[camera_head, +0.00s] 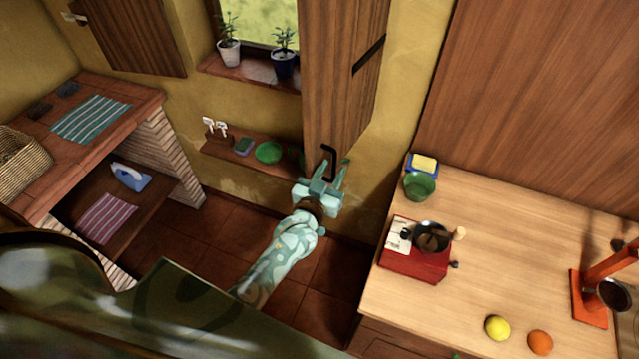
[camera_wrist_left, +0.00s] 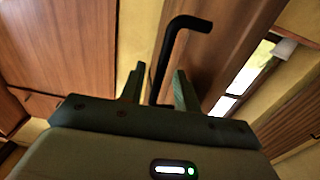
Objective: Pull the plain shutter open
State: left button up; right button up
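A wooden shutter (camera_head: 330,85) with a black bar handle (camera_head: 331,150) near its lower end stands swung out from the wall on the right side of the window (camera_head: 258,22). Another wooden shutter (camera_head: 130,35) is at the window's left. My left gripper (camera_head: 334,168) is at the black handle, its two fingers spread apart. In the left wrist view the handle (camera_wrist_left: 166,60) rises between the open fingers (camera_wrist_left: 160,88), with gaps showing on both sides, and the shutter (camera_wrist_left: 215,40) is behind it. My right gripper is not in view.
Potted plants (camera_head: 229,50) stand on the windowsill. A low shelf (camera_head: 245,160) with green dishes is below the window. A wooden counter (camera_head: 500,270) at the right holds a red grinder (camera_head: 415,262), fruit and a green cup. A brick counter (camera_head: 130,97) is at the left.

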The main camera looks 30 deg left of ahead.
pick_arm(q)
jog(key=s, duration=1.5)
jog(key=shift+d+b, duration=0.3)
jog(key=shift+b, duration=0.05)
